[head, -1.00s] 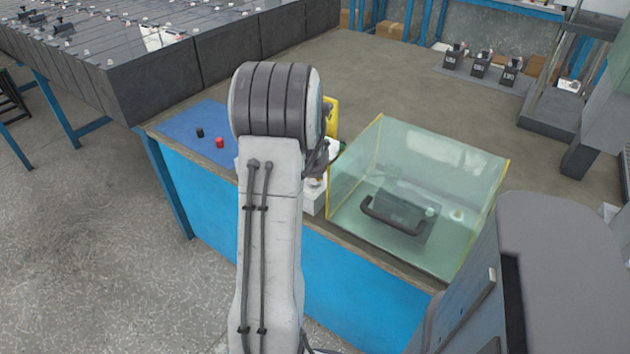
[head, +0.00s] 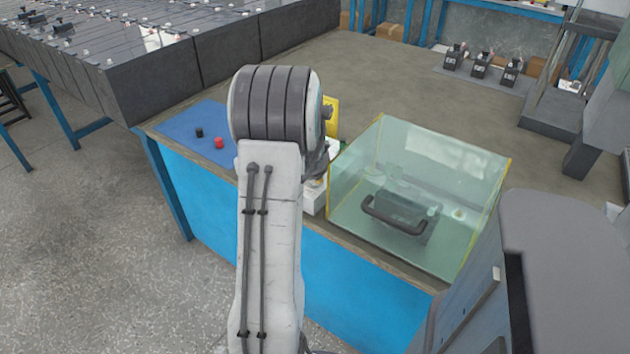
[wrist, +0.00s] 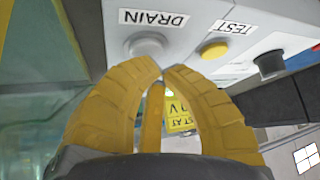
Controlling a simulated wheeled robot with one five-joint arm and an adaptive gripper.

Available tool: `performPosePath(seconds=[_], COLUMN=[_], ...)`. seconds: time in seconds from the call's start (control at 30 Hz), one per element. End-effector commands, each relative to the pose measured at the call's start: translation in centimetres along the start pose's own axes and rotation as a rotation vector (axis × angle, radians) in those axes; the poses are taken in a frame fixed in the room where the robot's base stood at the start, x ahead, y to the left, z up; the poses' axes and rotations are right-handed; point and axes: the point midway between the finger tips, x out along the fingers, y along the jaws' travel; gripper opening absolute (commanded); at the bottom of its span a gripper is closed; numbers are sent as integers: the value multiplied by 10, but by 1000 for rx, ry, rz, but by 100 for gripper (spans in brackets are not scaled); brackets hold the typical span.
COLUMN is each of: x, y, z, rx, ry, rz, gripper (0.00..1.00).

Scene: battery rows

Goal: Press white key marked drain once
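In the wrist view, the round whitish drain key (wrist: 147,46) sits on a pale panel (wrist: 196,12) beside the upside-down DRAIN label (wrist: 153,18). My gripper (wrist: 162,70) has yellow fingers with their tips together, just below the key in the picture. I cannot tell whether the tips touch the key. Nothing shows between the tips. A yellow key (wrist: 212,49) with the TEST label (wrist: 233,27) lies to the right. In the head view, my arm hides the gripper and the key.
A black knob (wrist: 269,65) stands right of the yellow key. In the head view, a clear tank (head: 425,165) with a black-handled block stands right of my arm. A blue mat (head: 185,128) with a red and a black piece lies to the left.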

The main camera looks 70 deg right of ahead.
Motion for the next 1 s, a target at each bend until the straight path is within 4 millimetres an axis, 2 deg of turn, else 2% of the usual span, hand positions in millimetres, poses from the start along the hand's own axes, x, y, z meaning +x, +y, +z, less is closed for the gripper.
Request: performPosePath(seconds=[1.0], x=[7], y=[1], z=[6], rx=[1], ry=[-2], rz=[1], gripper=[0])
